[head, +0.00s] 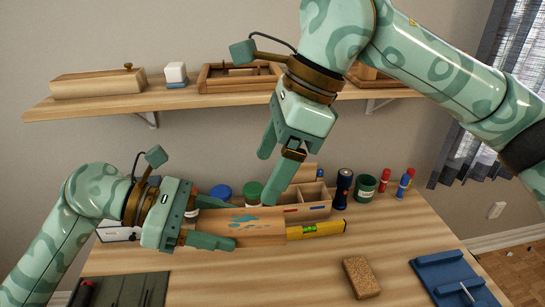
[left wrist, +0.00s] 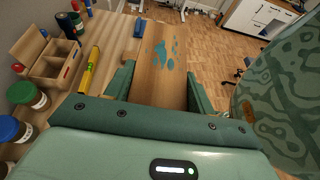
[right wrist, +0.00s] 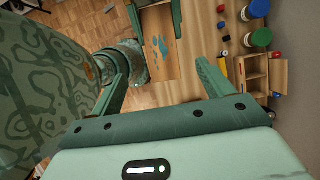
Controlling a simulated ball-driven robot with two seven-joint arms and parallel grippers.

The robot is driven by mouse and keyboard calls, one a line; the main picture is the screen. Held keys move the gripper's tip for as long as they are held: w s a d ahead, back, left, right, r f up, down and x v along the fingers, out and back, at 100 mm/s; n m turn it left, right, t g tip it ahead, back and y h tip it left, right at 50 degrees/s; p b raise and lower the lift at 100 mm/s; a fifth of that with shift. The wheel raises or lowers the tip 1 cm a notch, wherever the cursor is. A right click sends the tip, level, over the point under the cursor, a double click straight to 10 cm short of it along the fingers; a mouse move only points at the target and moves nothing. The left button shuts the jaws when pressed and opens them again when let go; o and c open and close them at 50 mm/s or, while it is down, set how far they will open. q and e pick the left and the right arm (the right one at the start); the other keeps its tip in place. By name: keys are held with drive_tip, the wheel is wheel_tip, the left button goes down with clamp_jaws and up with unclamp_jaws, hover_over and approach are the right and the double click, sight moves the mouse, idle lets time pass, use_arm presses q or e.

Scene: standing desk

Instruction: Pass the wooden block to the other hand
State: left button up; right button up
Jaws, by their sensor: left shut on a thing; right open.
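The wooden block (head: 262,235) is a flat light-brown piece with blue paint marks. It also shows in the left wrist view (left wrist: 158,82) and in the right wrist view (right wrist: 160,55). My left gripper (head: 222,223) is shut on its left end and holds it level above the desk. My right gripper (head: 268,180) is open and empty, above the block and pointing down toward it. In the right wrist view the block's free end lies between its two fingers, a little beyond them. The block's left end is partly hidden by my left fingers.
A yellow level (head: 322,229) and a wooden organizer (head: 307,207) are just behind the block. A flashlight (head: 342,188), a green cup (head: 365,187), jars and markers stand along the back. A cork block (head: 361,277) and blue tray (head: 452,277) lie right. A shelf (head: 220,101) is above.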

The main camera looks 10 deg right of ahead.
sight(243, 220)
drive_tip(key=x, duration=1.2)
drive_tip(key=shift+w+d, duration=0.1)
drive_tip(key=shift+w, duration=0.05)
drive_tip(key=c, duration=0.7)
drive_tip(key=o, duration=0.7)
